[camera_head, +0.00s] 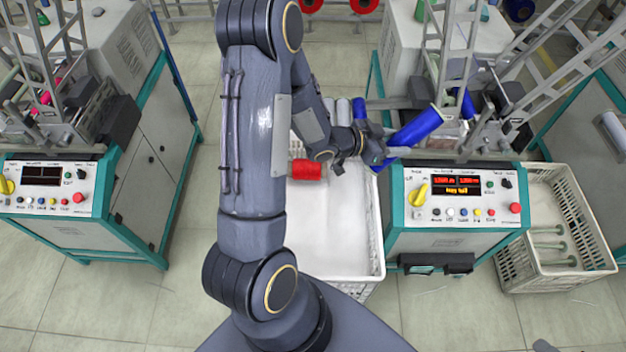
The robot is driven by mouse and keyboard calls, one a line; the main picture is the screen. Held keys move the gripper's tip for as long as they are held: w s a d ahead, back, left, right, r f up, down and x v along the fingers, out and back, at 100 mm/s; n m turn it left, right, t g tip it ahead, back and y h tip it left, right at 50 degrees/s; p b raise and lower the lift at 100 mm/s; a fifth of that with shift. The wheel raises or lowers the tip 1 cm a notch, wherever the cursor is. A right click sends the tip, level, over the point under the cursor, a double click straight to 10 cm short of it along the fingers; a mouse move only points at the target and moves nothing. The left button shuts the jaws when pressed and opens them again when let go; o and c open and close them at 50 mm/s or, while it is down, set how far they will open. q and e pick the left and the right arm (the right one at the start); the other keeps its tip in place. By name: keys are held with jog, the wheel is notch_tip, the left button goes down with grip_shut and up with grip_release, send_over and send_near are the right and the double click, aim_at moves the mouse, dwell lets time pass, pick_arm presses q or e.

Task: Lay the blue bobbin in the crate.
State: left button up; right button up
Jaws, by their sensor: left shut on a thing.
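My left gripper (378,152) is above the right rim of the white crate (330,235), beside the machine on the right. It is shut on the blue bobbin (416,127), which is tilted and sticks out to the right, over the back of the machine's control panel. The fingertips are small and partly hidden by the wrist. The crate stands on the floor between two machines. My arm covers its left part. A red bobbin (308,169) lies in its far part. My right gripper is not in view.
The control panel (462,199) with knobs and a lit display stands right of the crate. Grey and blue rolls (343,110) show behind my wrist. A second crate (535,277) with several pale green spindles stands at the right. The crate's near part looks empty.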

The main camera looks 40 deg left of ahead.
pick_arm(q)
jog(key=s+a+f+m+g+y+b, duration=0.2)
jog(key=s+a+f+g+b, duration=0.15)
jog(key=a+f, duration=0.75)
jog(key=s+a+f+m+g+y+b, duration=0.1)
jog(key=s+a+f+m+g+b, duration=0.45)
jog(key=f, duration=1.05)
jog(key=f+n+b, duration=0.1)
jog(key=f+b, duration=0.5)
jog(key=w+a+f+n+t+b, duration=0.1)
jog(key=f+b, duration=0.5)
jog(key=f+n+b, duration=0.1)
jog(key=f+b, duration=0.5)
jog(key=shift+w+a+f+b, duration=0.25)
jog(key=shift+w+f+b, duration=0.1)
jog(key=shift+f+b, duration=0.5)
jog(key=shift+f, duration=1)
jog(key=o, duration=1.3)
